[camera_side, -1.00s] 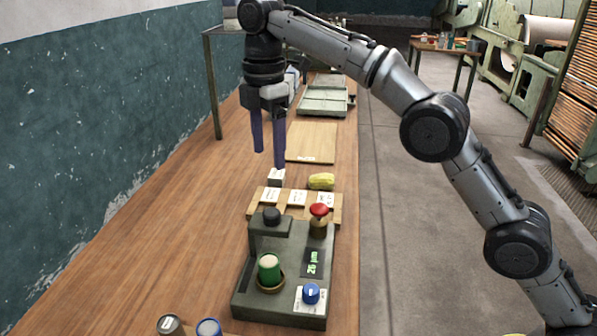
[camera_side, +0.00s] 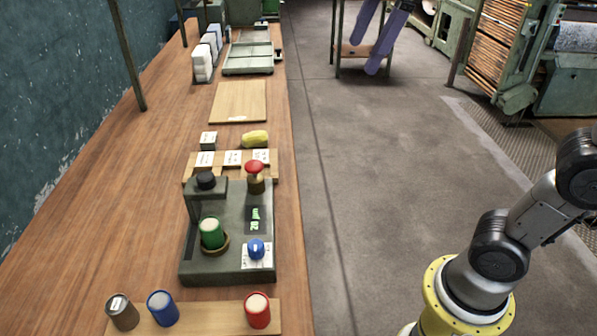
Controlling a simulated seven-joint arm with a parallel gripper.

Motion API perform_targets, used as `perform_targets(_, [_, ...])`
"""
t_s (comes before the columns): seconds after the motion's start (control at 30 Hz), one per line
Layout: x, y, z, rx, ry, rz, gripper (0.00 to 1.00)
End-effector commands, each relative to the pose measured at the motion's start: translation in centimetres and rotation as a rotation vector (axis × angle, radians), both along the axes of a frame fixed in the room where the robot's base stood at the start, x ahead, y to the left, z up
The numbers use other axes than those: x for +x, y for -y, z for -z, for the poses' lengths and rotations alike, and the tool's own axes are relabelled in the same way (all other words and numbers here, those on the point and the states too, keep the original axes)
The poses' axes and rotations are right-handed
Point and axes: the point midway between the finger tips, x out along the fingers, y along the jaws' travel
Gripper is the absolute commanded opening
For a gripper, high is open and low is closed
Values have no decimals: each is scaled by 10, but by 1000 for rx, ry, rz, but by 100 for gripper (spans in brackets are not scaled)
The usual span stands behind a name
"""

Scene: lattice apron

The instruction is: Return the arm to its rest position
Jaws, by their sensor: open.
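My gripper (camera_side: 361,62) shows at the top of the picture, to the right of the workbench (camera_side: 140,195). Only its two purple fingers are in view, pointing down, apart and with nothing between them. They are in front of a small table in the background, clear of the bench. The yellow base of my arm (camera_side: 440,300) stands at the lower right, beside the bench. The middle of my arm is outside the picture.
A dark control box (camera_side: 235,235) stands on the bench with a red button (camera_side: 255,170).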

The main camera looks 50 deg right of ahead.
Motion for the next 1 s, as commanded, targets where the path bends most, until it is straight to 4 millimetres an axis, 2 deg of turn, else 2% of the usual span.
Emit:
perform_targets(0.03, [-19,6,10,17,14,57,77])
perform_targets(0.1, [-39,11,28,43,32,140,77])
perform_targets(0.17, [-55,16,44,67,49,211,77])
perform_targets(0.3, [-88,22,90,130,81,384,77])
perform_targets(0.47, [-115,26,149,209,98,580,77])
perform_targets(0.6, [-123,26,191,268,85,730,77])
perform_targets(0.67, [-121,26,197,298,95,786,77])
perform_targets(0.8, [-112,26,191,346,130,853,77])
perform_targets(1.0, [-112,26,191,351,129,865,77])
